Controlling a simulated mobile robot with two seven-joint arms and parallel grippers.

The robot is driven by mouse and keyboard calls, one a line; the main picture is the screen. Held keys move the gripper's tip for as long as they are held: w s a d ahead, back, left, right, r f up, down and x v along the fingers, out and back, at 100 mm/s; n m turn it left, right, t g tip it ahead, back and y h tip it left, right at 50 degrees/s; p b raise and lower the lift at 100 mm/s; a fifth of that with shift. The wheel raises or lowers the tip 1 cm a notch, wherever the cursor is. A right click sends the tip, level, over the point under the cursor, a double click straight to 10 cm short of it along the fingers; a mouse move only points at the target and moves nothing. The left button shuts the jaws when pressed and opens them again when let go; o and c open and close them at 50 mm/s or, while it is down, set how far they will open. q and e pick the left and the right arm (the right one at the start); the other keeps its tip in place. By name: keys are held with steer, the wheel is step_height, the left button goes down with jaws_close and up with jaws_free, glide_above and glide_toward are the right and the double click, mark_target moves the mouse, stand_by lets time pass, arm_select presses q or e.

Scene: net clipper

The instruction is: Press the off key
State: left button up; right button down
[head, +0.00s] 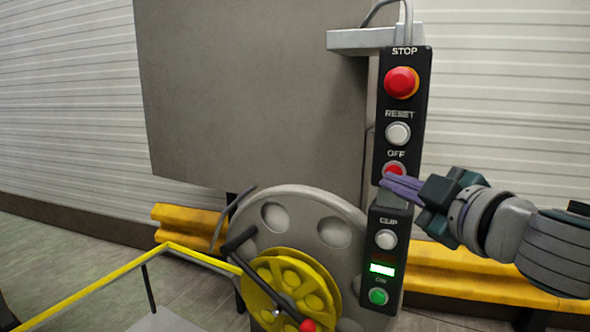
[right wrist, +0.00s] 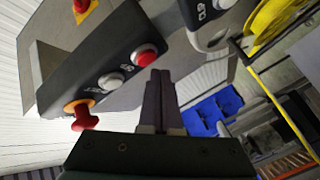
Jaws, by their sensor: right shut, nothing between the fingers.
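The off key is a red button (head: 394,171) under the label OFF on the upper black control box (head: 403,151). It also shows in the right wrist view as a red button (right wrist: 146,57). My right gripper (head: 384,186) is shut and empty, with its fingertips just below the off key in the head view. In the right wrist view the fingertips (right wrist: 157,72) lie close beside the red button; I cannot tell whether they touch it. My left gripper is not in view.
Above the off key are a white RESET button (head: 397,133) and a red STOP knob (head: 401,82). The lower box has a CLIP button (head: 386,240), a lit green display (head: 382,268) and a green ON button (head: 378,296). A yellow wheel (head: 290,290) stands left of it.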

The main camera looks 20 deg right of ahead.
steer(key=shift+w+d, duration=0.3)
steer(key=shift+d, duration=0.05)
steer(key=shift+w+d, duration=0.25)
steer(key=shift+d, duration=0.1)
stand_by(0.9)
steer(key=shift+s+a, duration=0.1)
steer(key=shift+a, duration=0.05)
steer(key=shift+s+a, duration=0.45)
steer(key=shift+a, duration=0.05)
steer(key=shift+s+a+p, duration=0.65)
steer(key=shift+s+a, duration=1)
steer(key=shift+a, duration=0.25)
